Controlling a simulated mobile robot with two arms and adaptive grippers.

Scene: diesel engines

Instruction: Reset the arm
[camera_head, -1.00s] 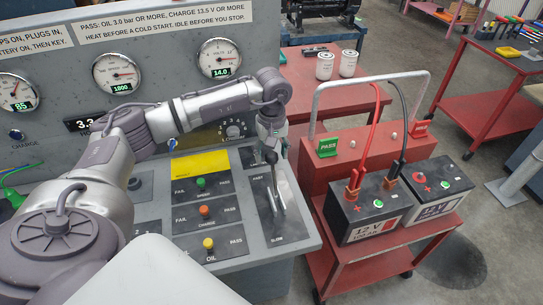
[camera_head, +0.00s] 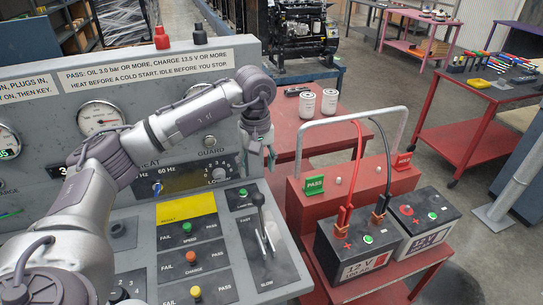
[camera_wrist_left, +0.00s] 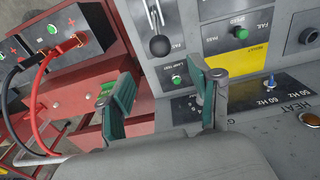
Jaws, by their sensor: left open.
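My left arm reaches in from the left across the grey control panel (camera_head: 130,258). My left gripper (camera_head: 270,160) is over the panel's right edge near the GUARD and LOW labels. In the left wrist view its two green-padded fingers (camera_wrist_left: 160,100) stand apart with nothing between them. The black-knobbed throttle lever (camera_head: 261,222) stands on the panel below the gripper, apart from it. The lever's knob also shows in the left wrist view (camera_wrist_left: 160,45), beyond the fingers. My right gripper is not in view.
A red cart with two 12 V batteries (camera_head: 358,250) stands right of the panel, with red and black cables and a grey handle bar (camera_head: 340,125). Two white filters (camera_head: 318,103) stand on a red table behind. Floor shows at the far right.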

